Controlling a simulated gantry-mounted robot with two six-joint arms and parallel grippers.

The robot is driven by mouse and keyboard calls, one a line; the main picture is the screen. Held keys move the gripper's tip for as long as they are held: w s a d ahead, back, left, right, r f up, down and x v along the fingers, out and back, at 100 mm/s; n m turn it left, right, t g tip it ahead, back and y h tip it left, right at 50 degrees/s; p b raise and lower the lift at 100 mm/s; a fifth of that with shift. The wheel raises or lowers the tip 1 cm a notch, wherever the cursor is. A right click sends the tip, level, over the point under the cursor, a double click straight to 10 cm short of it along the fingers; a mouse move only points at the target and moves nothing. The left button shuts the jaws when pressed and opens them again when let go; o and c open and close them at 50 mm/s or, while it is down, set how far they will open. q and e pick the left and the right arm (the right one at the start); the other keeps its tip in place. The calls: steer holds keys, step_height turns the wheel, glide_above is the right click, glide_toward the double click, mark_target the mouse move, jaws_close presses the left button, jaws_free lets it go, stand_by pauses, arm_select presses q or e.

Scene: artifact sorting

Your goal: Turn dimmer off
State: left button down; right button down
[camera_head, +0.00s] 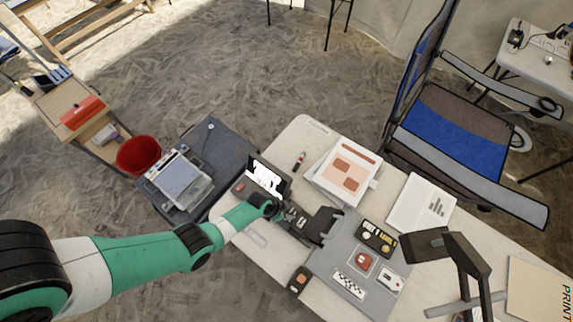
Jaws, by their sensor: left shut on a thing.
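My left gripper (322,225) reaches over the white table, above the upper left edge of a grey mat. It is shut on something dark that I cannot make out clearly. A small black box with an orange top (299,280) sits at the near table edge, left of the mat and apart from the gripper. It may be the dimmer, but I cannot tell for sure. A dark angular desk lamp (468,258) stands to the right of the mat. My right gripper is not in view.
The grey mat (322,268) holds a black tray (377,238), a red piece (363,262), a checkered scale strip (349,284) and a white card (390,280). Papers (343,172) and a white sheet (421,204) lie behind. A blue chair (450,130) stands beyond the table.

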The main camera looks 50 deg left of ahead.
arm_select(q)
steer(key=shift+s+d+f+n+y, duration=0.1)
steer(key=shift+n+y, duration=0.3)
steer(key=shift+n, duration=0.65)
steer(key=shift+d+n+y, duration=0.1)
steer(key=shift+n+y, duration=0.3)
steer(key=shift+n, duration=0.65)
steer(key=c, duration=0.6)
jaws_free()
steer(key=shift+p, duration=0.3)
steer(key=shift+r+p, duration=0.3)
steer(key=shift+r, duration=0.2)
steer(key=p+v, duration=0.6)
steer(key=v, duration=0.4)
steer(key=shift+s+r, duration=0.25)
steer(key=shift+s, duration=0.1)
